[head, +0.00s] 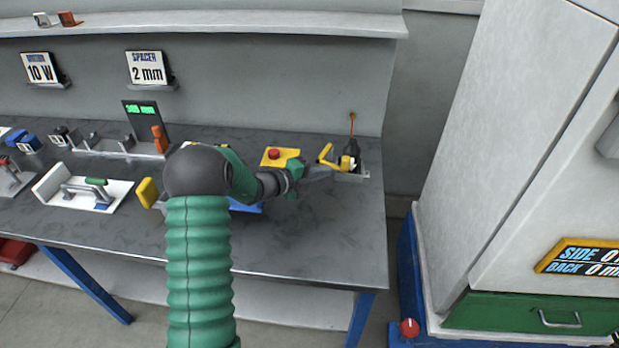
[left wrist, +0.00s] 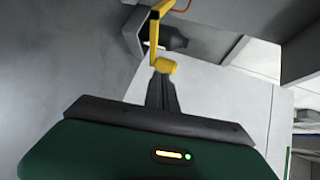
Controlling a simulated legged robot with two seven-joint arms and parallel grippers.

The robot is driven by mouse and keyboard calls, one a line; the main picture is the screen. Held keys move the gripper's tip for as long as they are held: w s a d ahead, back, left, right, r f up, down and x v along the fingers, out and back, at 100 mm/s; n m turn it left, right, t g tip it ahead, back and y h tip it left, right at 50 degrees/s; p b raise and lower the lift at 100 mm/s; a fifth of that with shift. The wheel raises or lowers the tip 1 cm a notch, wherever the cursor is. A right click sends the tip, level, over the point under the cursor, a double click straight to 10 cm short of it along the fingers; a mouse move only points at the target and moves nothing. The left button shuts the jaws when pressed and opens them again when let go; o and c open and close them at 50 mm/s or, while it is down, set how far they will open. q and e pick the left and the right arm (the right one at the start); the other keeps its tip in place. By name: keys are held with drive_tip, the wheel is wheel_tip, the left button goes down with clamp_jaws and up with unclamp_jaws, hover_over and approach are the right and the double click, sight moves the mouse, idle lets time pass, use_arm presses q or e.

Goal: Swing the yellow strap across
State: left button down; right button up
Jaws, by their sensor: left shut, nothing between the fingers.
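The yellow strap (head: 326,155) is a thin bent yellow bar on a small grey bracket (head: 352,176) at the right end of the workbench. In the left wrist view the strap (left wrist: 154,42) stands in front of a dark plug-like part (left wrist: 173,38), with a yellow knuckle at its near end. My left gripper (head: 328,168) reaches in from the left, its tip close beside the strap. Its fingers (left wrist: 162,84) are shut and look empty, close to the yellow knuckle; whether they touch it I cannot tell. My right gripper is not in view.
A yellow box with a red button (head: 274,155) stands just left of my gripper. A white tray with a green-handled tool (head: 84,193) lies at the left. An orange cable (head: 352,123) rises behind the dark part. The front right of the bench (head: 330,235) is clear.

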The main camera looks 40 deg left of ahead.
sight(342, 165)
use_arm(q)
drive_tip(key=x, duration=0.2)
drive_tip(key=r+x, duration=0.1)
drive_tip(key=x, duration=0.1)
drive_tip(key=shift+w+f, duration=0.1)
drive_tip(key=shift+w, duration=0.35)
drive_tip(key=w+d+p, duration=0.1)
drive_tip(key=w, duration=0.1)
drive_tip(key=w+d+p, duration=0.1)
drive_tip(key=w+d, duration=0.1)
drive_tip(key=shift+w+d, duration=0.1)
drive_tip(key=shift+d, duration=0.05)
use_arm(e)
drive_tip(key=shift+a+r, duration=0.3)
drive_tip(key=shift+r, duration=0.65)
